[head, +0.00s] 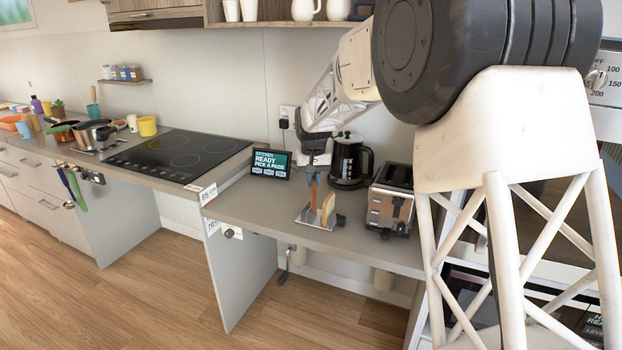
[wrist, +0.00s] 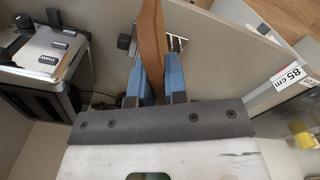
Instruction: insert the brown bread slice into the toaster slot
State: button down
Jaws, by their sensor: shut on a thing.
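The brown bread slice (wrist: 152,45) stands on edge between the two blue fingers of my gripper (wrist: 155,80) in the wrist view, and the fingers are shut on it. In the head view, my gripper (head: 317,177) points down over a small metal rack (head: 306,217), with bread (head: 328,208) just below the fingers. I cannot tell whether the slice is clear of the rack. The toaster (head: 390,202) stands to the right of the rack, and its dark slots face up. It also shows at the left of the wrist view (wrist: 42,55).
A black kettle (head: 349,160) stands behind, between my gripper and the toaster. A small screen (head: 271,163) stands to the left on the counter (head: 255,202). The counter's front edge is close to the rack. A black cooktop (head: 180,155) lies further left.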

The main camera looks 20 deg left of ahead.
jog(key=shift+s+d+r+n, duration=0.35)
jog(key=shift+s+d, duration=0.1)
jog(key=shift+d, duration=0.15)
jog(key=w+d+r+m, duration=0.3)
jog(key=w+d, duration=0.6)
jog(key=w, duration=0.4)
jog(key=w+d+r+m, duration=0.3)
jog(key=w+d, duration=0.6)
jog(key=w, duration=0.4)
jog(key=shift+r, duration=0.7)
jog(key=shift+a+m, duration=0.1)
jog(key=shift+m, duration=0.15)
jog(key=shift+f, duration=2.1)
jog(key=shift+f, duration=2.95)
